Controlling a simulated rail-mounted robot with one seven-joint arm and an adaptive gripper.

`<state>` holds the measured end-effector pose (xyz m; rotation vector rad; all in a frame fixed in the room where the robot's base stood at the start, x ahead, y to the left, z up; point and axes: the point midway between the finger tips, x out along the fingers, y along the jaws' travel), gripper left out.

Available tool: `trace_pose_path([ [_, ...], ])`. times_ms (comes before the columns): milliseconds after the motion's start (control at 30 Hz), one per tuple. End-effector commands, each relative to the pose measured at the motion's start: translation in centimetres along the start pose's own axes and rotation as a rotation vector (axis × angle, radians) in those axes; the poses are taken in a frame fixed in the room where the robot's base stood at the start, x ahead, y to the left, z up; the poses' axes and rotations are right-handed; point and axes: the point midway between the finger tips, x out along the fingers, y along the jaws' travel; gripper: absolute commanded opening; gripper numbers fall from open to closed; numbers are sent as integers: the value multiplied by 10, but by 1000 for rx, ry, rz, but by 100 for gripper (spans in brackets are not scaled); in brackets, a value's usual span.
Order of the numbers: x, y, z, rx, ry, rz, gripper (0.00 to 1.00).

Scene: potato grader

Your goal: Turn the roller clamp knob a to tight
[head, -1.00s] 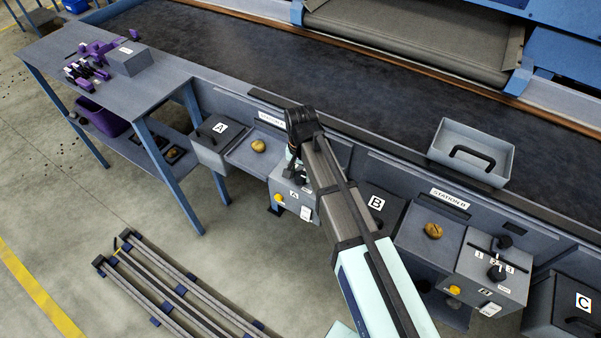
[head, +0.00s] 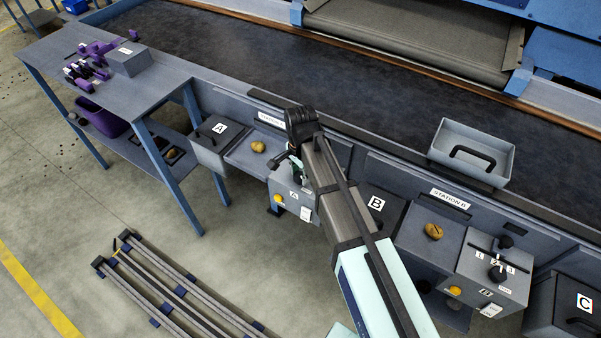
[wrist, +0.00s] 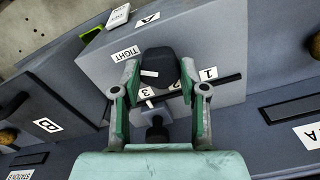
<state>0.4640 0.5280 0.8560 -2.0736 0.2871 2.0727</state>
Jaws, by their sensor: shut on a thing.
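The roller clamp knob a (wrist: 158,62) is a black knob with a white mark on the sloped grey top of the station A control box (wrist: 95,65). In the wrist view its white mark faces left, roughly toward the TIGHT label (wrist: 126,54). My gripper (wrist: 161,72) is shut on the knob, one green-padded finger on each side. In the head view my gripper (head: 292,168) is over the same box (head: 275,188), and my arm hides most of the knob there.
A black lever knob (wrist: 156,131) stands close to the gripper, by a slot with number labels. A potato (head: 258,146) lies left of the box. Bin A (head: 211,150) and bin B (head: 376,222) flank the station. The conveyor (head: 230,45) runs behind.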

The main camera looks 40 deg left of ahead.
Motion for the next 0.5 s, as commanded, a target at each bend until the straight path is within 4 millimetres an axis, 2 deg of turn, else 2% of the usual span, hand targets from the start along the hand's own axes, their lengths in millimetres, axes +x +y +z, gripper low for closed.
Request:
trace_pose_path([
  [333, 2, 2, 1, 4, -2, 5, 8],
  [367, 2, 2, 1, 4, -2, 4, 53],
  [400, 1, 2, 1, 4, -2, 4, 67],
  [500, 1, 1, 0, 3, -1, 3, 68],
])
